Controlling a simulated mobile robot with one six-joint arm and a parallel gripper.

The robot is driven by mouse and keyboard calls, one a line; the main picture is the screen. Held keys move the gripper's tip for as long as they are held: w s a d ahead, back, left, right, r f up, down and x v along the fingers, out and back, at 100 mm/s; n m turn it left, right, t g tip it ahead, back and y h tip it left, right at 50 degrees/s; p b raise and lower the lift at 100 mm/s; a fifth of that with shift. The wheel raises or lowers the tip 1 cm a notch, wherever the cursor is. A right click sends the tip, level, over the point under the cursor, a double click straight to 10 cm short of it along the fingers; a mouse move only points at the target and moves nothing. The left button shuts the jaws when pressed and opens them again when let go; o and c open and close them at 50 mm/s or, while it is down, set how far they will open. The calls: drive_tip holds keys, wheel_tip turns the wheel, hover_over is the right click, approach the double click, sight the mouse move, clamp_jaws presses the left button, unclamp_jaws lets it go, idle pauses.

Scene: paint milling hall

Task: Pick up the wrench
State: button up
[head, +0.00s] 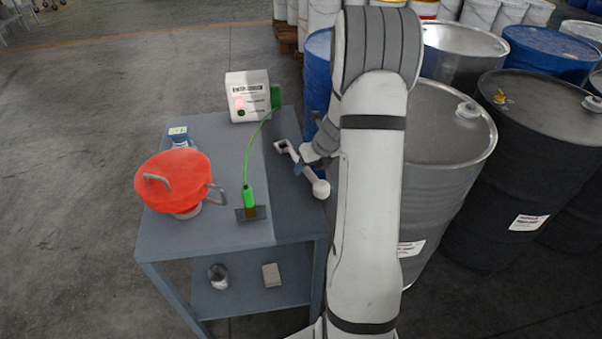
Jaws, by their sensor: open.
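A pale grey tool that looks like the wrench (293,154) lies near the right edge of the blue-grey table top (190,232). It has a squarish dark-centred head at the upper left and a rounded pale end at the lower right. My gripper (303,167) is open at the middle of this tool, beside or around its handle. My own arm and wrist hide part of both. I cannot tell whether the fingers touch the handle.
A white box (246,96) joins by green cable to a green plug (248,196). A can (218,276) and grey block (271,275) are below. Drums (450,150) crowd the right.

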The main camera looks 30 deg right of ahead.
drive_tip(key=shift+w+f, duration=0.1)
drive_tip(key=shift+f, duration=0.15)
drive_tip(key=shift+r, duration=0.1)
clamp_jaws()
idle(0.3)
